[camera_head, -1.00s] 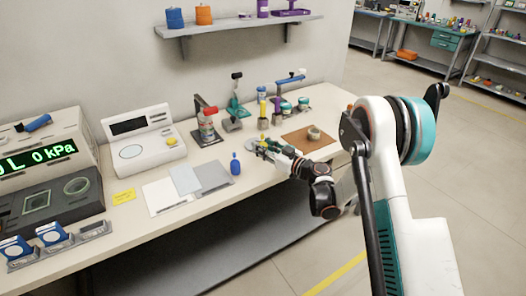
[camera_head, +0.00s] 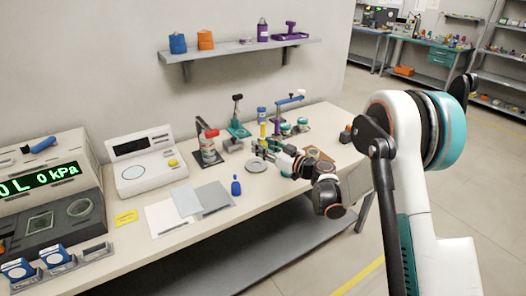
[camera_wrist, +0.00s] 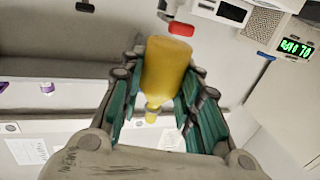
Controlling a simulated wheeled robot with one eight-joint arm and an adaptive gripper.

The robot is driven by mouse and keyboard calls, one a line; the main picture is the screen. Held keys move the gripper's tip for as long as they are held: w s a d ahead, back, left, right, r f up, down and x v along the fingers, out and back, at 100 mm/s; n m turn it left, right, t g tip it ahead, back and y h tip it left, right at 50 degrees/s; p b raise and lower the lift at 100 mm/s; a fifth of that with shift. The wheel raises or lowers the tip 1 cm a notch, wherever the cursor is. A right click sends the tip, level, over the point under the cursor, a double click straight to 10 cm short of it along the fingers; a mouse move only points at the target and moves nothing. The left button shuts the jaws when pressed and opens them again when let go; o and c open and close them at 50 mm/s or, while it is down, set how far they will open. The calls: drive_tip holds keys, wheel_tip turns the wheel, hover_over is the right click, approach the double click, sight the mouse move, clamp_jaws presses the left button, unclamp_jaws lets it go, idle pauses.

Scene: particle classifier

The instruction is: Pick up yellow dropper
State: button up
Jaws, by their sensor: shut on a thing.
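The yellow dropper (camera_wrist: 166,66) is between the teal-padded fingers of my gripper (camera_wrist: 163,80) in the wrist view. Its wide yellow body is toward the fingertips and its narrower end points toward the palm. My gripper is shut on it. In the head view my gripper (camera_head: 266,150) is above the bench, just behind and above a round pale dish (camera_head: 256,166).
A blue bottle (camera_head: 236,187) stands left of the gripper. A brown mat (camera_head: 318,153) is partly hidden by my arm. Grey and white sheets (camera_head: 213,197) lie on the left, with a white scale (camera_head: 146,165) beyond.

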sight(263, 140)
drive_tip(key=shift+r+p, duration=0.45)
drive_tip(key=shift+r, duration=1.3)
drive_tip(key=shift+r, duration=0.1)
